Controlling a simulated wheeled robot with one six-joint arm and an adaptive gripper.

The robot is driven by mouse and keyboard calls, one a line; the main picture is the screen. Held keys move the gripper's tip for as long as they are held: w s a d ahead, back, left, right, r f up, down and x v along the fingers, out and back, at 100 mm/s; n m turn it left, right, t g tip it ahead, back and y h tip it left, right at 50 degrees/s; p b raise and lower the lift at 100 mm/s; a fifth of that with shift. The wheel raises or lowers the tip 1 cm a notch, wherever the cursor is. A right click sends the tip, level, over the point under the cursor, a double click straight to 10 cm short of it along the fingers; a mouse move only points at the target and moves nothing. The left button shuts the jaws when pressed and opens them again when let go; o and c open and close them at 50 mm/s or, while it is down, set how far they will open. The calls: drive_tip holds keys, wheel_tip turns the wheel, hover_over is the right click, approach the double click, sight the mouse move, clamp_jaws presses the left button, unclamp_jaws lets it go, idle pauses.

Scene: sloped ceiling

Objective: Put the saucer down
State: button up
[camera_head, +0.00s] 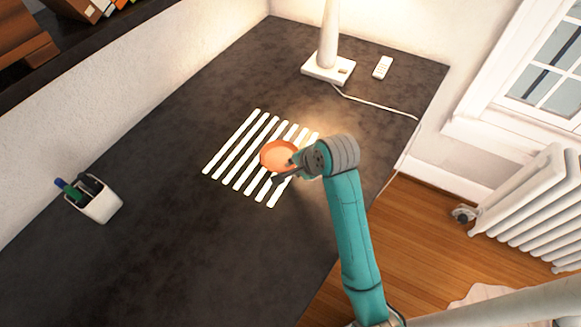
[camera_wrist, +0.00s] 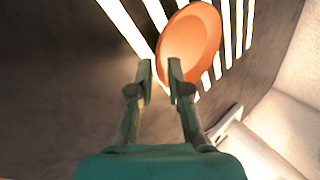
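The orange saucer (camera_head: 274,153) appears to lie on the rack of white slats (camera_head: 232,158) on the dark table, toward the rack's right side. In the wrist view the saucer (camera_wrist: 195,35) shows just beyond the fingertips. My gripper (camera_wrist: 160,72) has its two fingers apart, with a clear gap. The saucer's near rim shows at this gap, and the right fingertip overlaps the saucer in the picture. I cannot tell whether either finger touches it. In the head view my gripper (camera_head: 282,171) is at the saucer's lower right edge, partly hidden by my wrist.
A white lamp (camera_head: 326,66) stands at the back, with its cord trailing right. A white remote (camera_head: 382,67) lies beside it. A white pen cup (camera_head: 95,203) stands at the left. The table's front left area is bare. A radiator (camera_head: 530,205) stands beyond the table's right edge.

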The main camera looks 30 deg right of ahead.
drive_tip(key=v, duration=0.9)
drive_tip(key=shift+s, duration=0.1)
